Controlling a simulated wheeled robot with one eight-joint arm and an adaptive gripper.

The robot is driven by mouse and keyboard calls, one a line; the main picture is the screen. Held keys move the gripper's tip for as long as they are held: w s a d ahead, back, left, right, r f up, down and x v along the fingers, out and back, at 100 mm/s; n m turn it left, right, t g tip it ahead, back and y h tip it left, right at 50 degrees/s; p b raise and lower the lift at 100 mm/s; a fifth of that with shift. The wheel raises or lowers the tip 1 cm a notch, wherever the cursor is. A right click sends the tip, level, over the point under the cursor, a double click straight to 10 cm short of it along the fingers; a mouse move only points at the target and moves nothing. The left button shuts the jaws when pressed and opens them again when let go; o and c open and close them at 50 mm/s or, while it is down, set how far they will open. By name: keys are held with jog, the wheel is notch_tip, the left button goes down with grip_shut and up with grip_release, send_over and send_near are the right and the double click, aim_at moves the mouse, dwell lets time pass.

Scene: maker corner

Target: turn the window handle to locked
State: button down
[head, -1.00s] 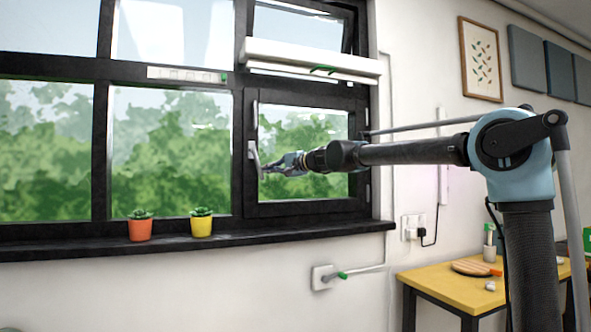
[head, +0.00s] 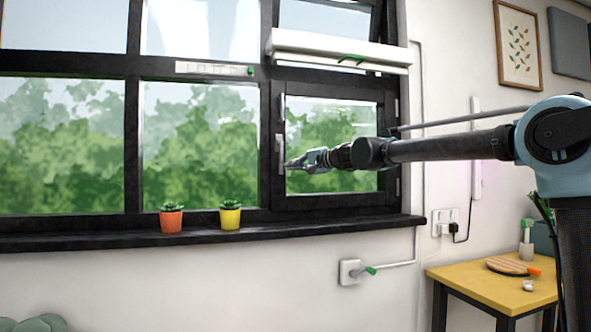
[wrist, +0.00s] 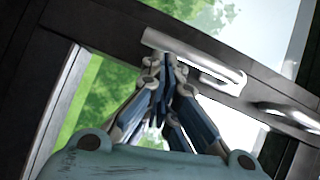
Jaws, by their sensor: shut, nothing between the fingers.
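The silver window handle (head: 280,152) is on the left side of the small dark-framed casement (head: 331,203), pointing about straight down in the head view. In the wrist view the silver handle (wrist: 190,50) runs slanting along the dark frame, just beyond my fingertips. My gripper (head: 290,164) is shut and empty, with its tips at the handle's lower part in the head view. In the wrist view my gripper (wrist: 158,65) has its fingers together close beside the handle. I cannot tell whether they touch it.
An orange pot (head: 171,221) and a yellow pot (head: 230,218) with plants stand on the dark sill (head: 120,238). A white vent box (head: 340,52) is above the casement. A wall valve with a green lever (head: 370,270) is below. A yellow table (head: 480,290) stands at right.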

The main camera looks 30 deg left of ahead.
jog(key=w+f+v, duration=0.1)
jog(key=w+v, duration=0.1)
jog(key=v, duration=1)
jog(key=shift+w+d+f, duration=0.4)
jog(key=shift+w+d, duration=0.05)
jog(key=shift+d, duration=0.25)
